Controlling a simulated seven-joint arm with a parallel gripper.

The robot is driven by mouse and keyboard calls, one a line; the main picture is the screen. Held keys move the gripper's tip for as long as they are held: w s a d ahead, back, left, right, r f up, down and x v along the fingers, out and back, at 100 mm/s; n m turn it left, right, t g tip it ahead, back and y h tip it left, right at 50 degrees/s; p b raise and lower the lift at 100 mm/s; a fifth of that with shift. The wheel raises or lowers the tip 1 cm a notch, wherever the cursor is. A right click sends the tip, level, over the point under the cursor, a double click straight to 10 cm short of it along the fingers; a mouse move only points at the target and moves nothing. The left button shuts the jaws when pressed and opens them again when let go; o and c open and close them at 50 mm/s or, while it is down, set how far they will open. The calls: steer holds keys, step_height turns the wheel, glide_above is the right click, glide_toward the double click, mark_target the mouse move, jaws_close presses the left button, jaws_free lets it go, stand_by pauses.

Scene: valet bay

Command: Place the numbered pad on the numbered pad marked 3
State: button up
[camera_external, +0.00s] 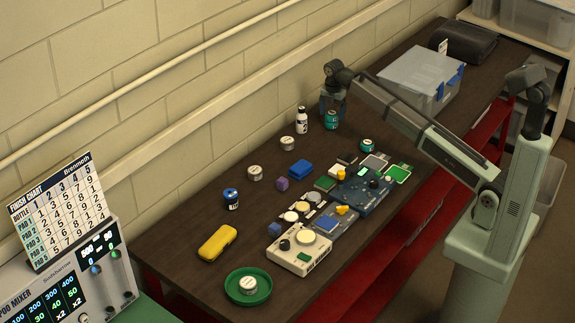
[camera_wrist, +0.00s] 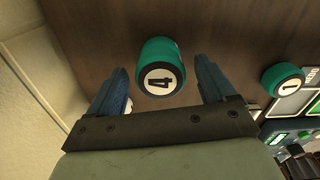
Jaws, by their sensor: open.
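A teal cylindrical pad with a white face marked 4 (camera_wrist: 160,78) stands on the table; in the external view it is the teal pad (camera_external: 331,120) just below my gripper (camera_external: 333,104). In the wrist view the open fingers of my gripper (camera_wrist: 160,68) show on either side of it, with gaps on both sides. A second teal pad, marked 1 (camera_wrist: 283,79), is to the right; it is likely the teal one (camera_external: 367,145) near the electronics. White-topped pads (camera_external: 288,143) (camera_external: 254,173) and a blue one (camera_external: 231,199) stand apart; I cannot read a 3 on any.
A white bottle (camera_external: 302,121) stands close left of my gripper. A clear bin (camera_external: 420,80) is to the right. Electronic boards (camera_external: 362,190) crowd the table's middle. A green dish (camera_external: 262,296) holds another white-topped pad (camera_external: 248,284). A yellow case (camera_external: 217,242) lies nearby.

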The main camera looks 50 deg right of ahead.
mark_target(332, 112)
step_height(332, 112, up, 12)
stand_by(0.5)
steer(key=shift+f, duration=0.1)
